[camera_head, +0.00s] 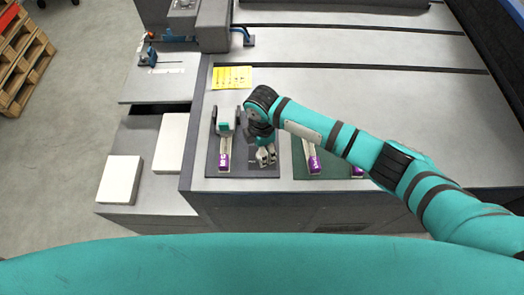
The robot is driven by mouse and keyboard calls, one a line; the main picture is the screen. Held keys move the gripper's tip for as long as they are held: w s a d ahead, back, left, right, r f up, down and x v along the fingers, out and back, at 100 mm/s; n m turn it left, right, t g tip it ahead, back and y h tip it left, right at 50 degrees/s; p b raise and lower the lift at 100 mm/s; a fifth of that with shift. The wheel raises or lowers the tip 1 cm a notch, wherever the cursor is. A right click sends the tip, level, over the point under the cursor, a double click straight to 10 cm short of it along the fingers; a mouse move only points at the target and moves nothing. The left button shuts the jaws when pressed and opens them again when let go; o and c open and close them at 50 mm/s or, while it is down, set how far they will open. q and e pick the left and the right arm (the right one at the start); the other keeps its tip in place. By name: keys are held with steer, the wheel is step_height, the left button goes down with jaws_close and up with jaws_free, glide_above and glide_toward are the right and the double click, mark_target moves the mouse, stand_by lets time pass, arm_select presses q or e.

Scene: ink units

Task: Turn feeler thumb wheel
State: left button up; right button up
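My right arm comes in from the right, and its gripper (266,157) points down over the right part of a dark grey mat (213,165) at the table's front left. A gap separates the gripper from this unit. The fingertips are too small to tell whether they are open or shut, or hold anything. I cannot make out a feeler thumb wheel. My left gripper is not in view.
A green mat (298,168) to the right bears units with purple ends (314,164), partly hidden under my arm. A yellow sheet (232,77) lies behind the dark mat. White blocks (120,180) stand on a lower ledge at the left. The table behind is mostly clear.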

step_height(320, 180, up, 10)
stand_by(0.3)
steer(key=shift+f, duration=0.1)
stand_by(0.9)
